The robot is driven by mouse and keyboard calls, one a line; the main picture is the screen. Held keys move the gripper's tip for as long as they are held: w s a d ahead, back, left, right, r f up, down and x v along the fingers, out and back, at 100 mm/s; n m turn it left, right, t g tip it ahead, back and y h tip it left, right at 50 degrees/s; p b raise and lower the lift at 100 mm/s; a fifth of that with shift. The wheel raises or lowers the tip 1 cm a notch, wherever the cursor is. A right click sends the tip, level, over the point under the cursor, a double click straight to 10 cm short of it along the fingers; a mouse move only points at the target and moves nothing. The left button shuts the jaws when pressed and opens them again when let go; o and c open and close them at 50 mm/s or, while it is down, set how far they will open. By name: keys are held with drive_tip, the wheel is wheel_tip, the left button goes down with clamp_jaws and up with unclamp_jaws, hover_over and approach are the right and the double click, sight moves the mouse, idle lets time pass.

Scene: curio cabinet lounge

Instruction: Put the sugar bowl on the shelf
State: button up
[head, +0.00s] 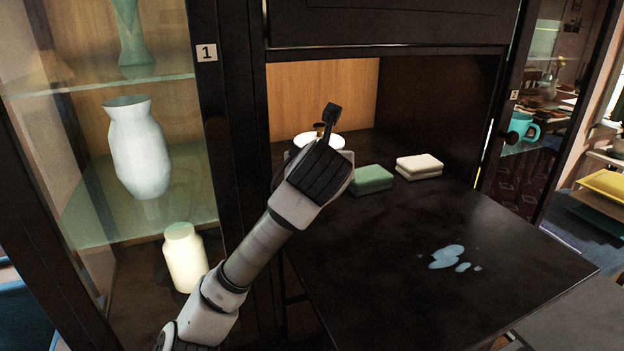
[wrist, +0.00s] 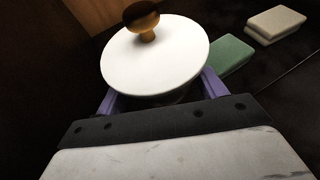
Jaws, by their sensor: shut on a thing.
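The sugar bowl (wrist: 150,68) has a white round lid with a wooden knob. In the wrist view my gripper (wrist: 158,88) is shut on it, with a purple finger on each side below the lid. In the head view only part of the white lid (head: 338,141) shows past my gripper (head: 322,145), which hides the rest. The bowl is in the open dark recess of the cabinet, above or on its black surface; I cannot tell which. Glass shelves (head: 90,236) show in the left cabinet section, labelled 1.
A pale puddle (head: 446,257) lies on the fold-down surface. A white vase (head: 139,150) and a cream jar (head: 185,258) stand in the left section. An open glass door stands at right.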

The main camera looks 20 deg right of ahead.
drive_tip(key=w+p, duration=0.1)
drive_tip(key=w, duration=0.2)
drive_tip(key=shift+r, duration=0.1)
drive_tip(key=shift+a+f+p, duration=0.1)
drive_tip(key=shift+f+p, duration=0.8)
drive_tip(key=shift+f, duration=2.35)
drive_tip(key=shift+w+f, duration=0.2)
drive_tip(key=shift+f, duration=0.1)
drive_tip(key=shift+f, duration=0.1)
drive_tip(key=shift+f, duration=0.15)
drive_tip(key=o, duration=1.7)
